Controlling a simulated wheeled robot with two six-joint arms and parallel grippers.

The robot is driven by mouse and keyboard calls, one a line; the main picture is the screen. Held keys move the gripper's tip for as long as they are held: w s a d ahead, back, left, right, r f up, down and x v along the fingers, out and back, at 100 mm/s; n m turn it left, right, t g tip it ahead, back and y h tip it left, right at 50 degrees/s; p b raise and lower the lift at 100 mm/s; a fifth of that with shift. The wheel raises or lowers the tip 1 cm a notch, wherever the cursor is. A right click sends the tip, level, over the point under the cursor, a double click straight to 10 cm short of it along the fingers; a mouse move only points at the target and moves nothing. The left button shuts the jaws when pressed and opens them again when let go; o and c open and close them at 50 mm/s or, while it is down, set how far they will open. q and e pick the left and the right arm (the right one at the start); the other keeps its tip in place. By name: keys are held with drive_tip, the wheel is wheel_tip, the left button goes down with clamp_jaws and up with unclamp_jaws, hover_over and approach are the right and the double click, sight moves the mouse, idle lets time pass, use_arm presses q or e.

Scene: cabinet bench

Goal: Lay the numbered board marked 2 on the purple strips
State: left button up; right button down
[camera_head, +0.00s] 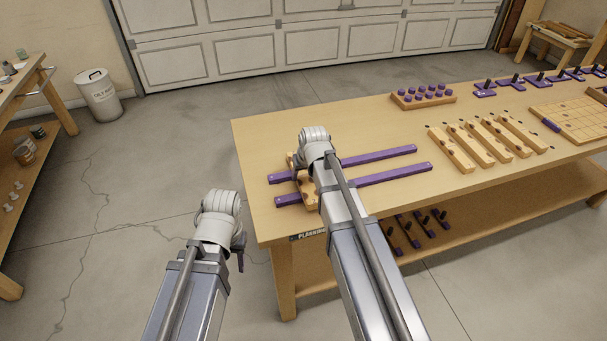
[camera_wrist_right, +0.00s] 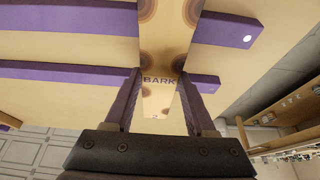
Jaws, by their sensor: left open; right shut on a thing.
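The two purple strips, far (camera_head: 375,158) and near (camera_head: 390,179), lie parallel on the bench. My right gripper (camera_wrist_right: 160,80) is shut on a light wooden board (camera_wrist_right: 163,28) with brown knot patterns and the word BARK. A small mark near its close end may be a 2 but is too small to be sure. The board lies crosswise over the strips near their left ends in the head view (camera_head: 307,193); I cannot tell whether it touches them. My right wrist hides part of it. My left gripper (camera_head: 239,256) is open and empty, off the bench's left end.
Several similar boards (camera_head: 476,143) lie to the right on the bench (camera_head: 262,226). Behind them is a block with purple pegs (camera_head: 424,95). A gridded wooden panel (camera_head: 572,121) and purple-based clamps are further right. The bench's left end is close to both arms.

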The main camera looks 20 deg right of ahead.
drive_tip(key=shift+c, duration=0.7)
unclamp_jaws()
drive_tip(key=shift+r, duration=0.1)
drive_tip(key=shift+r+p, duration=3.9)
drive_tip(key=shift+p, duration=0.1)
